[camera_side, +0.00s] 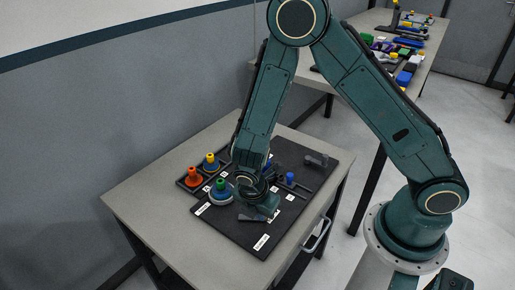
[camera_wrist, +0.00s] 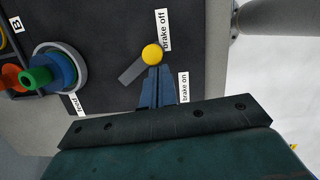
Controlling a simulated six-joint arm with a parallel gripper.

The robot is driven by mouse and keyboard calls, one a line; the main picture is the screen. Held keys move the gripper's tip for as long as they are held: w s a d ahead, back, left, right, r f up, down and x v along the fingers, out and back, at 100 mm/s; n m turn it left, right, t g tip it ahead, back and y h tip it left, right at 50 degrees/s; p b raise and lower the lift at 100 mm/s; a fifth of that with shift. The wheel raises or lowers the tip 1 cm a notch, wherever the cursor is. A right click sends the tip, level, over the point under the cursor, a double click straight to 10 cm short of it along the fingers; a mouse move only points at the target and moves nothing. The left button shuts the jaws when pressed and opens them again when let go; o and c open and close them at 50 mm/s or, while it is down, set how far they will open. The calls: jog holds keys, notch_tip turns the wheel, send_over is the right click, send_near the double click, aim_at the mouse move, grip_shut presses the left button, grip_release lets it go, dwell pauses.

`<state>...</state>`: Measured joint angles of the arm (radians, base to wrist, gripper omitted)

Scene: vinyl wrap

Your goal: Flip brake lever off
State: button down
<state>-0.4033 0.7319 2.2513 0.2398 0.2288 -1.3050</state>
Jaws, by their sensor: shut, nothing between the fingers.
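The brake lever shows in the wrist view as a yellow round knob (camera_wrist: 152,54) with a grey bar (camera_wrist: 131,70) slanting to its lower left. The "brake off" label (camera_wrist: 163,30) is just above the knob, and the "brake on" label (camera_wrist: 184,87) is to its lower right. My gripper (camera_wrist: 155,68) is shut and empty, its blue fingers pointing at the knob with their tips right at its lower edge. I cannot tell whether they touch. In the side view my gripper (camera_side: 262,212) is low over the black board, and my wrist hides the knob.
On the black board (camera_side: 232,230), a blue-green stacked knob (camera_side: 221,190) stands left of my gripper, with orange (camera_side: 194,177) and yellow-topped (camera_side: 211,162) pieces behind it. A blue peg (camera_side: 290,178) and a grey part (camera_side: 316,159) are to the right. The table's front-left surface is clear.

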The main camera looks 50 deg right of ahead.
jog(key=shift+w+d, duration=0.2)
jog(key=shift+d, duration=0.45)
jog(key=shift+d, duration=0.1)
dwell(0.4)
jog(key=shift+s+a, duration=0.4)
jog(key=shift+a, duration=0.45)
jog(key=shift+s+a+r, duration=0.2)
jog(key=shift+s+a, duration=0.05)
jog(key=shift+a, duration=0.35)
jog(key=shift+s+a+r, duration=0.15)
jog(key=shift+s+a, duration=0.05)
jog(key=shift+a, duration=0.35)
jog(key=s+v, duration=0.1)
jog(key=v, duration=0.8)
jog(key=shift+d+r, duration=0.15)
jog(key=shift+r, duration=0.1)
